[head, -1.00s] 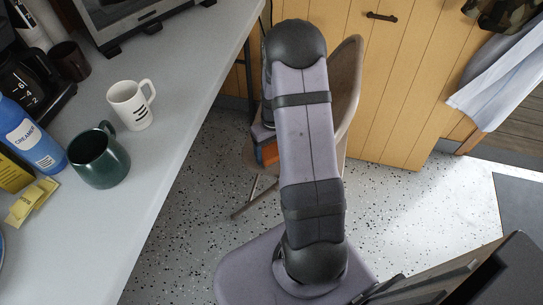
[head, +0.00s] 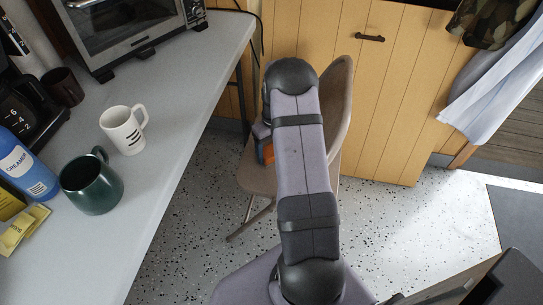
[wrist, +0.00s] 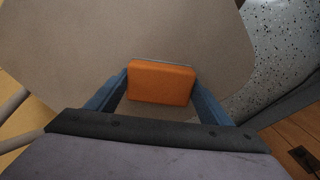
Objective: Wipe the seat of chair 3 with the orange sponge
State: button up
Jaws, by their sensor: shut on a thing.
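The orange sponge (wrist: 161,82) is held between the two blue fingers of my gripper (wrist: 160,88) in the wrist view. My gripper is shut on it. A tan chair seat (wrist: 60,45) spreads beneath and beyond the sponge; I cannot tell whether they touch. In the head view, the chair seat (head: 258,178) shows left of my arm and its curved backrest (head: 339,100) to the right. My arm hides much of the chair. A small orange part of the sponge (head: 267,153) shows beside my arm, over the seat. No chair number shows.
A grey counter (head: 160,190) runs along the left, with a white mug (head: 122,130), a green mug (head: 92,187), a blue creamer bottle (head: 25,165) and a toaster oven (head: 125,30). Wooden cabinet doors (head: 390,110) stand behind the chair. Speckled floor (head: 400,230) is open at right.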

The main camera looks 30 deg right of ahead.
jog(key=shift+r+p, duration=3.35)
jog(key=shift+r, duration=0.75)
